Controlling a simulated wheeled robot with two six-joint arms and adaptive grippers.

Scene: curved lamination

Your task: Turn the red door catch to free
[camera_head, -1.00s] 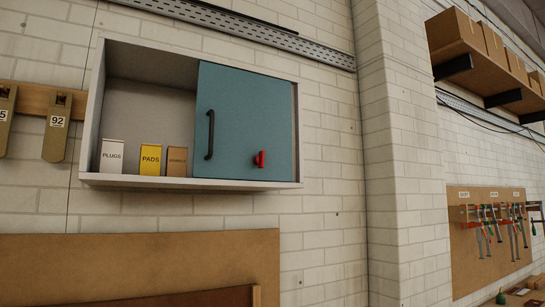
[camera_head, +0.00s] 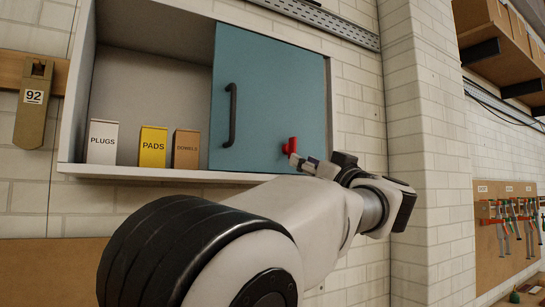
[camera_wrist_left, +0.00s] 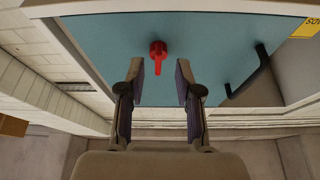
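The red door catch (camera_head: 291,146) sits at the lower right of the teal sliding door (camera_head: 270,100), which covers the right part of the wall cabinet. In the left wrist view the catch (camera_wrist_left: 158,50) shows a round knob with a short lever pointing down the picture, toward the gripper. My left gripper (camera_head: 300,160) is at the catch in the head view. In the wrist view the gripper (camera_wrist_left: 160,80) is open, its fingers apart, with the catch's lever near the gap between the tips. I cannot tell whether they touch. My right gripper is not in view.
A black handle (camera_head: 231,115) is on the door's left side. Boxes marked plugs (camera_head: 102,142), pads (camera_head: 152,147) and dowels (camera_head: 186,149) stand in the open left part of the cabinet. A brick pillar (camera_head: 425,140) rises to the right.

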